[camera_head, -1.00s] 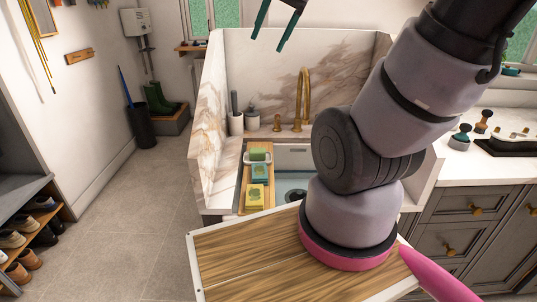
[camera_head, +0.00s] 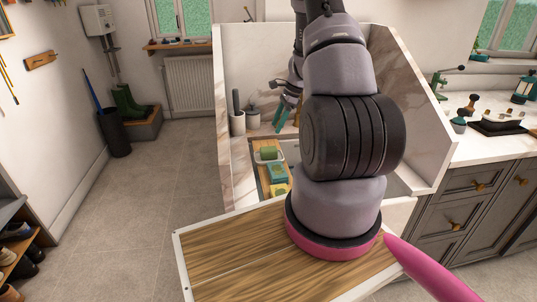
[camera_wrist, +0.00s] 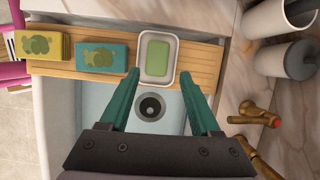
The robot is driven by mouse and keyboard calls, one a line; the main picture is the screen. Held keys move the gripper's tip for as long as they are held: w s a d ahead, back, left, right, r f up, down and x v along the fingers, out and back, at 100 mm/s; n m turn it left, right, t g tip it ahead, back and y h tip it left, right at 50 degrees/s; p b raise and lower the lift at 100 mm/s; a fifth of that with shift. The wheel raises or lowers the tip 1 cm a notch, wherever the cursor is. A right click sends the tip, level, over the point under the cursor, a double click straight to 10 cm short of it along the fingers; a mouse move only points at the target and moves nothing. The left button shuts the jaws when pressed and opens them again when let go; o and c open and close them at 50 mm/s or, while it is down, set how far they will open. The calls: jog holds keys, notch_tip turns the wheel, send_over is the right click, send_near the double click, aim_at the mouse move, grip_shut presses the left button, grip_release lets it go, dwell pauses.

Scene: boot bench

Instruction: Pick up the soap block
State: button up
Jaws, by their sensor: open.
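The soap block (camera_wrist: 158,57) is a green rounded block lying in a white soap dish (camera_wrist: 144,76) on a wooden board (camera_wrist: 203,62) across the sink. In the head view the soap block (camera_head: 268,153) shows at the far end of the board. My gripper (camera_wrist: 159,76) is open and empty, its teal fingers spread just short of the dish in the wrist view. In the head view my gripper (camera_head: 287,117) hangs above and behind the soap, partly hidden by my arm. Its exact height above the dish I cannot tell.
A teal sponge-like block (camera_wrist: 102,56) and a yellow one (camera_wrist: 44,45) lie beside the dish on the board. The sink basin (camera_wrist: 68,110) with its drain lies below. A grey-white cup (camera_wrist: 285,58) and a brass tap (camera_wrist: 252,115) stand at the right.

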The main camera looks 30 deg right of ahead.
aim_at(269, 148)
jog(key=shift+m, duration=0.3)
jog(key=x, duration=0.3)
jog(key=d+x, duration=0.1)
jog(key=x, duration=0.2)
jog(key=shift+s+f, duration=0.15)
jog(key=shift+f, duration=0.15)
jog(key=shift+x, duration=3.05)
jog(key=shift+a+r, duration=0.1)
grip_shut()
